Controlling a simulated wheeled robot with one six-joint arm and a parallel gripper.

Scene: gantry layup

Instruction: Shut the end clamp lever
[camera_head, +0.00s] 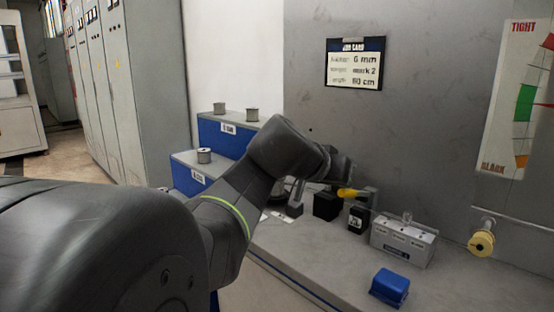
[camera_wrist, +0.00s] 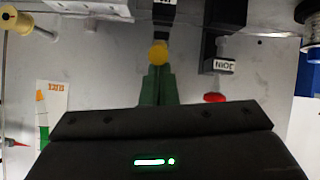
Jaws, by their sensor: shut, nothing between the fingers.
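The end clamp is a small black block (camera_head: 358,219) with a white label on the bench in the head view. Its yellow lever handle (camera_head: 351,193) sticks out above it. In the wrist view the yellow round handle end (camera_wrist: 159,54) sits right at the tips of my gripper (camera_wrist: 158,70). The green fingers are together with nothing between them. I cannot tell whether they touch the handle. The labelled black block (camera_wrist: 166,12) shows at the top of the wrist view. In the head view my arm hides the fingers.
A second black block with a "JOIN" label (camera_wrist: 223,66) and a red knob (camera_wrist: 215,97) are close by on the right in the wrist view. A grey box (camera_head: 403,241), a blue block (camera_head: 389,287) and a yellow spool (camera_head: 482,242) are to the right.

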